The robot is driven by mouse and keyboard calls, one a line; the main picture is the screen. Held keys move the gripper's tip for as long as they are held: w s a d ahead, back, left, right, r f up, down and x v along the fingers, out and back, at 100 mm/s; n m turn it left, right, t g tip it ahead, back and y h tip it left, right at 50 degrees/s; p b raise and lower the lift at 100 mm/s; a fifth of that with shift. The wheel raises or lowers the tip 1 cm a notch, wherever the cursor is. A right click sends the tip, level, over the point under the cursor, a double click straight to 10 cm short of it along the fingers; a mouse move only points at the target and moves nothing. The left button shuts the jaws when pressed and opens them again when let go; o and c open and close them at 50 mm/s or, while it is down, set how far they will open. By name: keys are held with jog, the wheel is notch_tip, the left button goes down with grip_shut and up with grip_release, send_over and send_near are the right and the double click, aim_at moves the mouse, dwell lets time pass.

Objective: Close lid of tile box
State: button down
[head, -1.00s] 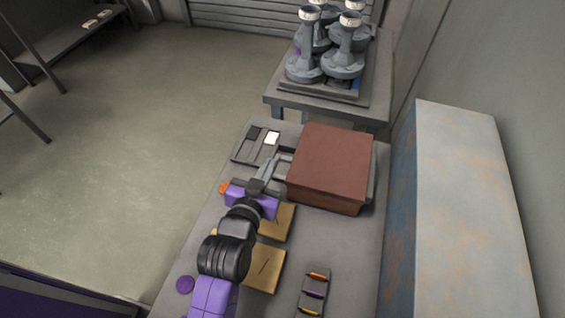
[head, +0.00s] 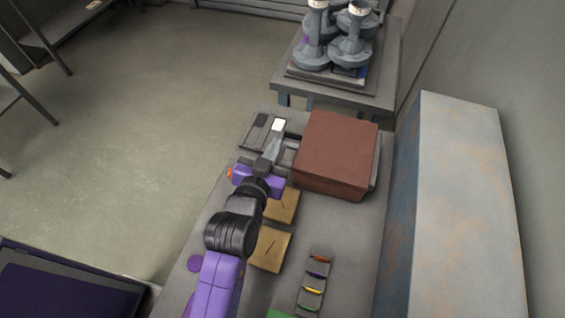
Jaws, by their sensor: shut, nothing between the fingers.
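A low grey tray (head: 247,140) at the far left of the bench holds a dark tile (head: 261,120) and a white tile (head: 279,125). This looks like the tile box; I cannot make out its lid. My gripper (head: 273,148) is shut and empty, at the tray's near right part, beside the white tile. Whether it touches the tray or is above it, I cannot tell. My gripper and wrist hide part of the tray's near side.
Two tan plates (head: 270,250) and a strip with coloured pieces (head: 314,285) lie nearer. A tall grey cabinet (head: 465,190) bounds the right. Grey flasks (head: 350,52) stand on the table behind.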

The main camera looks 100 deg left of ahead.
jog(key=r+b+v, duration=0.1)
jog(key=b+v, duration=0.1)
jog(key=v, duration=0.8)
jog(key=shift+s, duration=0.1)
